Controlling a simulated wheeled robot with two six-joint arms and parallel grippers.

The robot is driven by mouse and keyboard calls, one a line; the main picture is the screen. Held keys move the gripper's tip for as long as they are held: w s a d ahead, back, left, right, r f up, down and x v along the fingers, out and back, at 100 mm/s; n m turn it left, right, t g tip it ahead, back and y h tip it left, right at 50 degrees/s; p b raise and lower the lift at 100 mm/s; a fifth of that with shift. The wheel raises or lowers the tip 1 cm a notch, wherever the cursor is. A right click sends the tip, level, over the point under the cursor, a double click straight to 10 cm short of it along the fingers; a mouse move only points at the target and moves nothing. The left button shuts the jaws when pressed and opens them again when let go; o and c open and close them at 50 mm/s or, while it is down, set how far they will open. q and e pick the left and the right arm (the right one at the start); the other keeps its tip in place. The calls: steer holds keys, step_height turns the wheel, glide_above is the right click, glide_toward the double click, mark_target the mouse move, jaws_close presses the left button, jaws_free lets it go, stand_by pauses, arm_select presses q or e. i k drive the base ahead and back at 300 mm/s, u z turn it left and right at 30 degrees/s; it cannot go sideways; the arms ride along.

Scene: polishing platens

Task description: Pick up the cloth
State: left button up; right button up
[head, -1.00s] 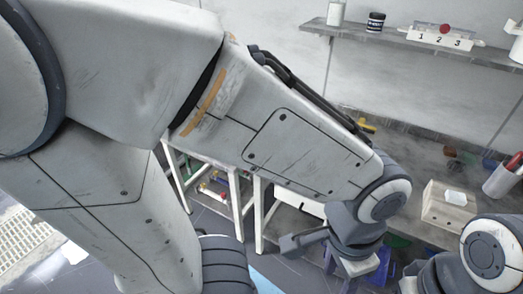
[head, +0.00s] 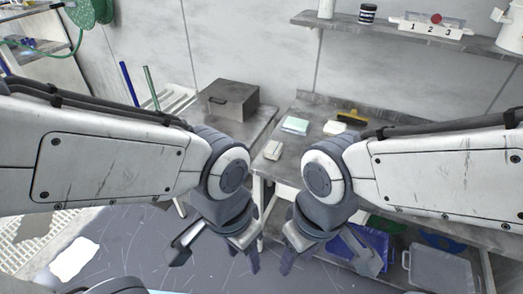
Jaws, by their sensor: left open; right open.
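A flat, pale green piece with a white edge (head: 295,124) lies on the workbench beyond my grippers and looks like a folded cloth. A small white piece (head: 334,128) lies to its right; I cannot tell whether that is cloth too. My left gripper (head: 218,248) is open and empty, pointing down in front of the bench. My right gripper (head: 328,250) is open and empty, also pointing down, to the right of it. Both are apart from the pale green piece, on the near side of it.
A beige block (head: 273,150) lies near the bench's front edge. A grey metal box (head: 230,100) stands at the back left, a yellow brush (head: 352,118) at the back right. A wall shelf (head: 390,35) holds a jar (head: 367,14). A blue bin (head: 365,240) sits below the bench.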

mark_target(273, 149)
steer(key=z, duration=0.55)
steer(key=k, duration=1.25)
steer(key=i, duration=0.55)
steer(key=u, duration=1.15)
steer(key=i, duration=1.9)
steer(key=z, duration=0.25)
